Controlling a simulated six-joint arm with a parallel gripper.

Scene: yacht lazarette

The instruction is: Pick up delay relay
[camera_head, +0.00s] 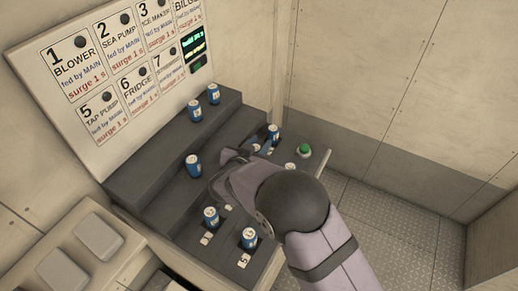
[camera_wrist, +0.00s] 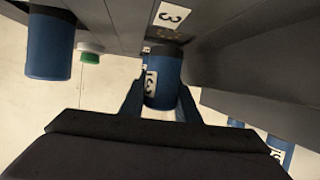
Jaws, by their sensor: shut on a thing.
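A blue cylindrical delay relay (camera_wrist: 163,82) with a white label stands between the two dark blue fingers of my gripper (camera_wrist: 160,100) in the wrist view. My gripper is shut on it. The relay's end is close to the dark stepped rack, beside a white tag marked 3 (camera_wrist: 171,14); I cannot tell whether it is seated or lifted clear. In the head view, a blue relay (camera_head: 273,131) shows at the rack's right, beyond my wrist, which hides most of the gripper.
Other blue relays stand on the dark rack (camera_head: 150,178), including one on the middle step (camera_head: 194,166) and one at the front (camera_head: 249,238). A green button (camera_head: 305,149) is at the right end. A labelled panel (camera_head: 118,75) rises behind. Open floor (camera_head: 395,225) lies right.

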